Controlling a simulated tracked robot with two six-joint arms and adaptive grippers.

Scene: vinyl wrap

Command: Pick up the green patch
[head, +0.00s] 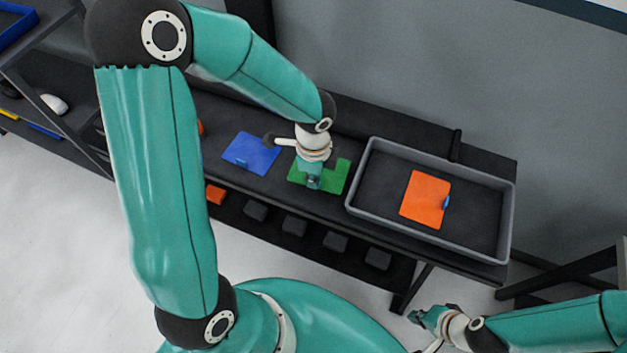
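The green patch (333,178) lies flat on the dark bench (215,112), between the blue patch and the grey tray. My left gripper (312,184) reaches down over the green patch from above and covers its middle. Its fingers are small and seen from above, so I cannot tell whether they touch or grip the patch. My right gripper (418,318) is at the lower right, away from the bench, above the floor. Its fingers are too small to read clearly, and nothing is visible in them.
A blue patch (248,152) lies left of the green one. A raised-wall grey tray (357,172) at the right holds an orange patch (424,196) with a blue tab. Several dark blocks and an orange item (215,194) sit on the lower shelf. A shelf unit stands at left.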

